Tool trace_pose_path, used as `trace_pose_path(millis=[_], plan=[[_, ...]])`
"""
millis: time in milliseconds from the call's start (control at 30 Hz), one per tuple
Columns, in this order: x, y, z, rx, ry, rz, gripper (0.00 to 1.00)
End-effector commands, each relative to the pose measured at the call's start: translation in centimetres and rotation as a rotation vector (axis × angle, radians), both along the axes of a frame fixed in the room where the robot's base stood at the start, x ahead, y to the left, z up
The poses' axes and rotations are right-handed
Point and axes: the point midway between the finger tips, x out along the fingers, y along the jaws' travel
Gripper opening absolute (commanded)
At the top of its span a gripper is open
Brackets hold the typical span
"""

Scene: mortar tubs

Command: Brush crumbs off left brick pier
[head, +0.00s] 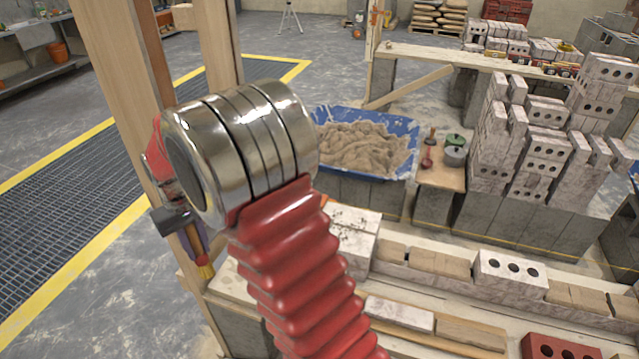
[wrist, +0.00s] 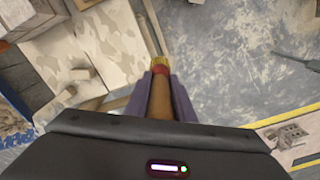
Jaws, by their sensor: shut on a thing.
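The left brick pier (head: 353,243) is a short block of whitish bricks in the middle of the head view. Dark crumbs (head: 350,219) are scattered on its top. My red arm hides its left part. My gripper (head: 202,252) hangs left of the pier, apart from it, beside a wooden post. Its purple fingers are shut on a brush (head: 205,270) with a brown handle and yellow bristles pointing down. In the wrist view, the brush (wrist: 161,85) lies between the fingers (wrist: 160,80), its red band and yellow bristle end (wrist: 152,30) reaching past them, over bare floor and pale boards.
A blue tub (head: 408,132) of mortar stands behind the pier. Brick stacks (head: 540,135) stand at right. Small pots (head: 455,150) sit on a board. A white three-hole brick (head: 512,270) and a red brick (head: 560,345) lie at right front. A wooden post (head: 110,60) rises at left.

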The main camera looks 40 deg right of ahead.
Motion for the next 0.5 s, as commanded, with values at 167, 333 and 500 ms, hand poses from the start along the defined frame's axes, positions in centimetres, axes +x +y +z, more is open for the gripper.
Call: trace_pose_path(millis=[167, 333, 500], plan=[[0.4, -2.9, 0.4, 0.000, -0.002, -0.008, 0.00], [0.6, -8.4, 1.2, 0.000, -0.001, -0.020, 0.00], [0.0, -14.8, 2.1, 0.000, 0.000, -0.029, 0.00]])
